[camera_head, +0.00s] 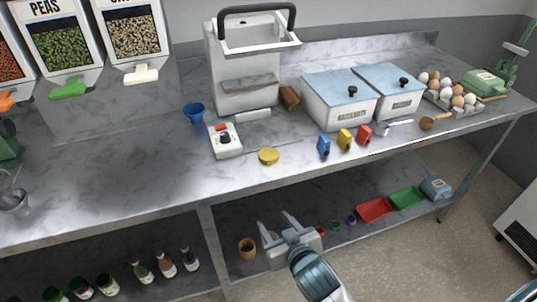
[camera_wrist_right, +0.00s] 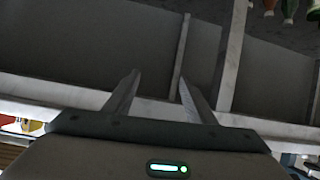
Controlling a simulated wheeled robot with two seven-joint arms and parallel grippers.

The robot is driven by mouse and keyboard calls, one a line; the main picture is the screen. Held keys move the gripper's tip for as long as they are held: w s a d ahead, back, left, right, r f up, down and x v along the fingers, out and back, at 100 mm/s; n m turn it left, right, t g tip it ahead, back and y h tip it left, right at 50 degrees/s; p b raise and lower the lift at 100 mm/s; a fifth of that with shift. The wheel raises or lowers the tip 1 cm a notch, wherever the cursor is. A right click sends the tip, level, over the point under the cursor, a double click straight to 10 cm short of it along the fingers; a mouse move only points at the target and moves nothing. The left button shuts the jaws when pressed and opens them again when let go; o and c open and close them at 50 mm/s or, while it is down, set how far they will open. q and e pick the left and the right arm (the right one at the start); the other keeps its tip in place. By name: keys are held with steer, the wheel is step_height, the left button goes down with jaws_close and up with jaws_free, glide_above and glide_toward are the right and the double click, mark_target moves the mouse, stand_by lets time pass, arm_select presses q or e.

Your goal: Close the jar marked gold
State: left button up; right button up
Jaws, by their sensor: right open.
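A round yellow-gold lid-like disc (camera_head: 268,156) lies flat on the counter, in front of the white box with a dial. I cannot make out a jar marked gold in either view. My right gripper (camera_head: 276,221) is open and empty, in front of the counter's front edge and below its top, apart from the disc. In the right wrist view its two fingers (camera_wrist_right: 159,80) stand apart with nothing between them. My left gripper is not in view.
The counter (camera_head: 120,185) has free room at its left. A dial box (camera_head: 225,140), blue, yellow and red small items (camera_head: 344,140), and two lidded bins (camera_head: 340,105) stand on it. The lower shelf holds bottles (camera_head: 166,265), a brown pot (camera_head: 247,248) and trays (camera_head: 374,209).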

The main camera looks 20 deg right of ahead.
steer(key=w+a+r+n+t+y, duration=0.1)
steer(key=a+r+n+t+y, duration=0.2)
steer(key=r, duration=0.9)
steer(key=w+a+r+n+t+y, duration=0.15)
steer(key=a+r+y, duration=0.35)
steer(key=r, duration=0.6)
steer(key=w+a+r+n+t+y, duration=0.25)
steer(key=a+r+t, duration=0.2)
steer(key=r, duration=0.75)
steer(key=s+a+r+n+g+y, duration=0.7)
steer(key=s+a+n+g+y, duration=0.2)
steer(key=a+n+g+y, duration=0.45)
steer(key=s+a+f+n+g+h, duration=0.5)
steer(key=s+f+n+g+h, duration=0.25)
steer(key=n+g, duration=0.6)
steer(key=w+d+f+m+t+h, duration=0.2)
steer(key=w+d+f+t+h, duration=0.1)
steer(key=w+d+f+h, duration=0.65)
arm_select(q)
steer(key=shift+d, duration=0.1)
arm_select(e)
steer(key=w+d+r+m+t+h, duration=0.2)
steer(key=w+d+h, duration=0.3)
steer(key=d, duration=0.4)
steer(key=w+d+r+m+t+h, duration=0.3)
steer(key=w+d+h, duration=0.3)
steer(key=d, duration=0.3)
steer(key=shift+w+d+r+m+t, duration=0.2)
steer(key=shift+w+d+m+t, duration=0.15)
steer(key=shift+m, duration=0.35)
